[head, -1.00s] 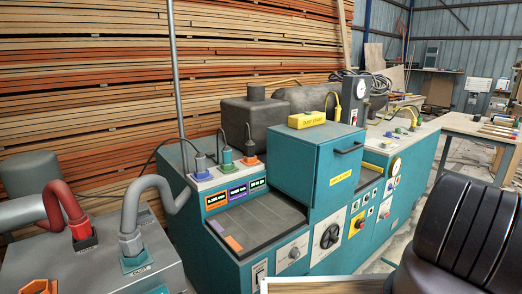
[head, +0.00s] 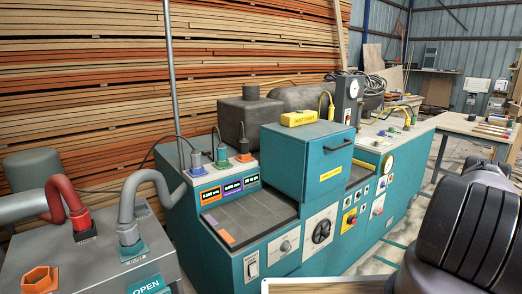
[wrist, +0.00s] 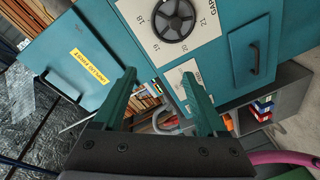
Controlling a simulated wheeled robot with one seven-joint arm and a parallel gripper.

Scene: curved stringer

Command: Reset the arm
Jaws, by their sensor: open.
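My gripper (wrist: 158,82) shows in the wrist view with its two teal fingers spread apart and nothing between them. It is tilted relative to the teal machine, whose dial panel (wrist: 140,20) and handled door (wrist: 254,58) lie beyond the fingertips. In the head view my black arm (head: 460,235) fills the lower right, to the right of the teal machine (head: 225,250). My gripper is out of sight in the head view.
A grey box (head: 95,255) with red and grey hoses stands at the lower left. Stacked planks (head: 160,80) line the back. A workbench (head: 465,125) with tools stands at the far right. Bare floor shows between machine and workbench.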

